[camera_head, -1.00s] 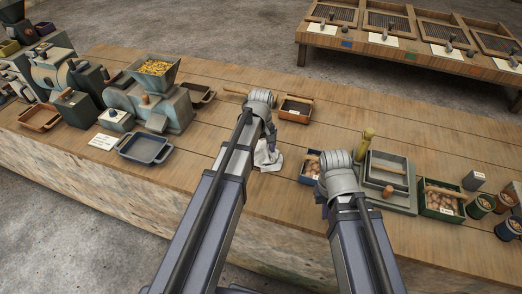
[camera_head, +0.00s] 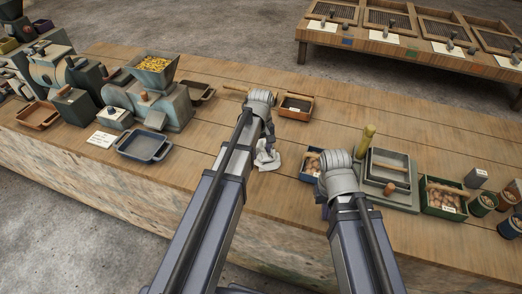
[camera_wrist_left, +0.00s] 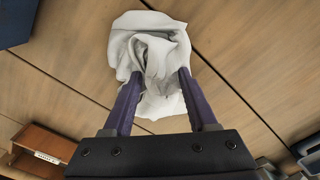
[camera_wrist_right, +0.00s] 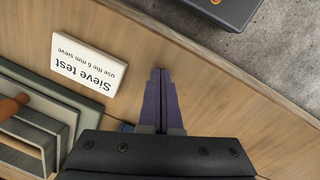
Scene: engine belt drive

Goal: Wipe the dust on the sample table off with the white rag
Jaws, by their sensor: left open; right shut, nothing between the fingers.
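The white rag (camera_head: 267,157) lies crumpled on the wooden bench, partly hidden by my left arm in the head view. In the left wrist view the rag (camera_wrist_left: 150,35) is bunched up between the fingers of my left gripper (camera_wrist_left: 160,76). The fingers are open, one on each side of the raised middle fold. My right gripper (camera_wrist_right: 161,74) is shut and empty above the bench near its front edge, beside a white card (camera_wrist_right: 78,66) reading "Sieve test, use the 6 mm sieve". I cannot make out any dust on the bench.
A blue tray (camera_head: 144,147) and a mill with a grain hopper (camera_head: 155,64) stand to the left. A small wooden box (camera_head: 296,106) is behind the rag. Square sieves (camera_head: 388,163) and a green box (camera_head: 444,197) are right. Bare bench lies left of the rag.

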